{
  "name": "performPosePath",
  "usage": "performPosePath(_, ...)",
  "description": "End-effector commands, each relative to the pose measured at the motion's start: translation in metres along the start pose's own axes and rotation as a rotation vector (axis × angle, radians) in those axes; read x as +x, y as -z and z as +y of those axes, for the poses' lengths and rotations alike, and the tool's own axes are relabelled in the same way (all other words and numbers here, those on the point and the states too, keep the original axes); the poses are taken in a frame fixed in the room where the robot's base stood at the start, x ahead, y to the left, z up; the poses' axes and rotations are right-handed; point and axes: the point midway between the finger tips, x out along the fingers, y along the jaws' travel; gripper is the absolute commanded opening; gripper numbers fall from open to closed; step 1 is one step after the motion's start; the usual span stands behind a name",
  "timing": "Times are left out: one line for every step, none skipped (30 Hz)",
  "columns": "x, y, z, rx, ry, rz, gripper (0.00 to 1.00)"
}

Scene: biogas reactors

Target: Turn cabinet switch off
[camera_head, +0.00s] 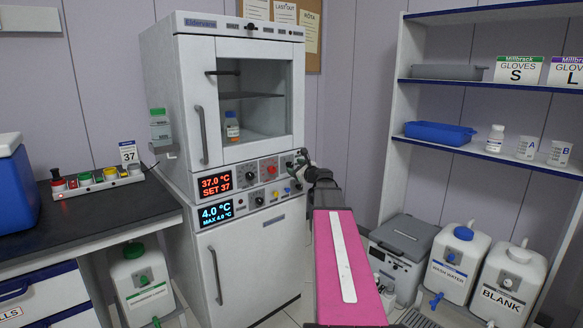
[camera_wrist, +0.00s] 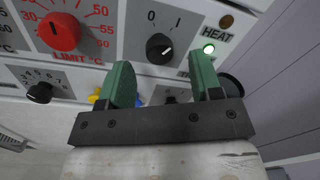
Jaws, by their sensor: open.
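The cabinet (camera_head: 188,105) is white with a windowed door and a control panel. In the wrist view, the cabinet switch (camera_wrist: 159,47) is a black round knob marked 0 and 1. Its white pointer mark slants up and right, toward the 1 side. The fingertips are just below the switch in the picture, one to each side; contact cannot be told. In the head view my gripper (camera_head: 299,160) is at the panel's right end.
A red LIMIT knob (camera_wrist: 59,32) is left of the switch. A lower panel has a black numbered knob (camera_wrist: 40,93) and yellow and blue parts. The upper display (camera_head: 216,184) reads 37.0 °C, the lower (camera_head: 216,212) 4.0 °C. A shelf unit (camera_head: 405,95) stands right.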

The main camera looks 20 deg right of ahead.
Motion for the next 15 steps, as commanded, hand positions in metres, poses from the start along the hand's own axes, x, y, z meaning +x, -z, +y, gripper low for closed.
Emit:
performPosePath(0.012,0.000,-0.001,0.000,-0.002,-0.001,0.59)
performPosePath(0.017,0.000,-0.001,0.000,-0.003,-0.001,0.59)
performPosePath(0.022,0.000,-0.001,0.000,-0.002,-0.001,0.59)
performPosePath(0.025,0.000,-0.001,0.000,-0.002,-0.001,0.59)
performPosePath(0.028,0.001,-0.001,0.000,-0.001,0.000,0.59)
performPosePath(0.031,0.000,-0.001,0.000,-0.001,0.000,0.59)
performPosePath(0.033,0.000,-0.001,-0.001,-0.001,0.000,0.59)
performPosePath(0.034,0.000,0.000,-0.001,0.000,0.000,0.59)
performPosePath(0.035,0.000,0.000,-0.001,0.000,0.000,0.59)
performPosePath(0.035,0.000,0.000,-0.001,0.000,0.000,0.59)
performPosePath(0.035,0.000,0.000,-0.001,0.000,0.000,0.59)
performPosePath(0.035,0.000,0.000,-0.001,0.000,0.000,0.59)
performPosePath(0.035,0.000,0.001,-0.001,0.000,0.000,0.59)
performPosePath(0.035,0.000,0.001,-0.001,-0.001,0.000,0.59)
performPosePath(0.035,0.000,0.001,-0.001,-0.001,0.000,0.59)
